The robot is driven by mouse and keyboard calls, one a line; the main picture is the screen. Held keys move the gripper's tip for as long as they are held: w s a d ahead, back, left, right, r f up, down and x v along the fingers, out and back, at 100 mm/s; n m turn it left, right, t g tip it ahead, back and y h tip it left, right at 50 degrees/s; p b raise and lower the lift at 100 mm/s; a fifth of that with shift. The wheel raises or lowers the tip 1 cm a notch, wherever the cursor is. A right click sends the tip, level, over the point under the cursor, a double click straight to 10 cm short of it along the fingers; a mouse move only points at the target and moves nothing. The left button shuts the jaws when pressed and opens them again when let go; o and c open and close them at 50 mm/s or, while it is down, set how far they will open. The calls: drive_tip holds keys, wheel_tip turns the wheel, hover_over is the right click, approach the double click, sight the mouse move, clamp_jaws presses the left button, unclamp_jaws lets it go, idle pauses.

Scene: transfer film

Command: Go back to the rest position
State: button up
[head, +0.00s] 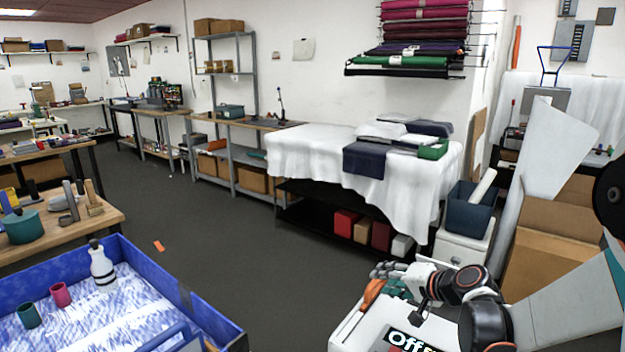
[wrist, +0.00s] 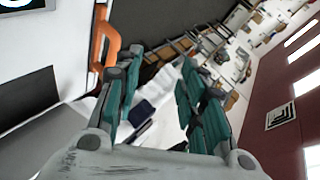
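My gripper (head: 388,278) is at the lower right of the head view, at the end of my bent arm, above a white surface low in the picture. In the wrist view, the two teal-padded fingers of my gripper (wrist: 160,62) stand apart with nothing between them. It is open and empty. The wrist view is tilted and looks out across the room.
A blue-walled bin (head: 215,322) at lower left holds a white bottle (head: 102,266), a pink cup (head: 61,294) and a teal cup (head: 29,316). A cloth-covered table (head: 310,150) stands behind. A cardboard box (head: 545,262) is at right. The middle floor (head: 240,235) is mostly clear.

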drive_tip(key=s+a+r+n+g+h, duration=0.1)
drive_tip(key=s+a+r+n+h, duration=0.2)
drive_tip(key=s, duration=0.9)
drive_tip(key=s+r+n+g+h, duration=0.25)
drive_tip(key=s+r, duration=0.25)
drive_tip(key=s, duration=0.7)
drive_tip(key=s+d+f+n+h, duration=0.1)
drive_tip(key=s+d, duration=0.3)
drive_tip(key=s, duration=0.2)
drive_tip(key=shift+s+f, duration=0.25)
drive_tip(key=shift+f, duration=0.05)
drive_tip(key=shift+t, duration=0.25)
drive_tip(key=shift+c, duration=0.4)
